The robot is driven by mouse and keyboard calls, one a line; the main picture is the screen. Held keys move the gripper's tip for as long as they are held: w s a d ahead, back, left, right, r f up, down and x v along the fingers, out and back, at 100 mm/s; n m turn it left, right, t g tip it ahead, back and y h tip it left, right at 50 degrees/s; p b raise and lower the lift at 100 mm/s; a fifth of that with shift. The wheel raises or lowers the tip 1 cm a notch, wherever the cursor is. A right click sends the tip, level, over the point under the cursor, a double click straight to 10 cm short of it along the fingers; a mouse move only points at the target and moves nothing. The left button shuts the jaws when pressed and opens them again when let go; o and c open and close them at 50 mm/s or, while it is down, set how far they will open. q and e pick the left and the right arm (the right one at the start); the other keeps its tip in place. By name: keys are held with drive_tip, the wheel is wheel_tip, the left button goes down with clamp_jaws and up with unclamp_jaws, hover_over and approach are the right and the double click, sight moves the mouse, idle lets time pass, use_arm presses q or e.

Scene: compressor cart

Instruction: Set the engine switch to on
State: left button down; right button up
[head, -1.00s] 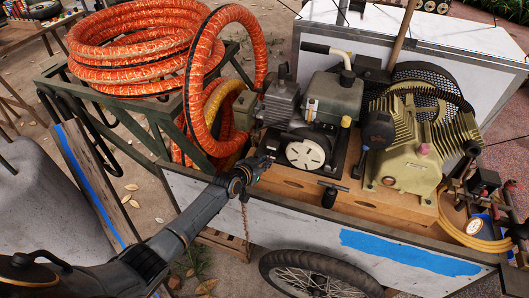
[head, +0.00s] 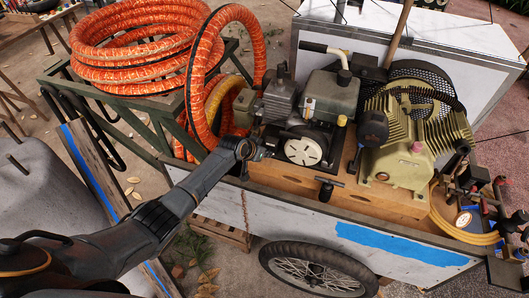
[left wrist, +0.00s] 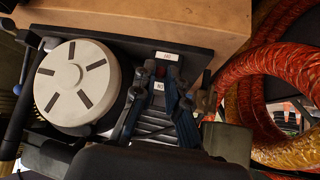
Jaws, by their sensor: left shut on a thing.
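The engine (head: 328,98) with its round white recoil cover (head: 303,151) sits on the cart's wooden deck. The cover also shows in the left wrist view (left wrist: 77,82). My left gripper (head: 262,151) is at the engine's left side, low beside the cover. In the left wrist view its two fingers (left wrist: 161,70) are closed around the small engine switch (left wrist: 160,72), which is mostly hidden; a bit of red shows there. Two small white labels, one above (left wrist: 167,56) and one below (left wrist: 159,87), flank it. The switch's exact position cannot be read. My right gripper is not in view.
Orange hose coils (head: 130,50) on a green frame stand left of the engine. The hose (left wrist: 260,70) is close beside the gripper. A tan compressor (head: 405,150) is to the right. A black T-handle (head: 327,187) stands at the deck's front edge.

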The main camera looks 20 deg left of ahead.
use_arm(q)
drive_tip(key=c, duration=1.4)
unclamp_jaws()
drive_tip(key=shift+o, duration=0.2)
drive_tip(key=v, duration=1.2)
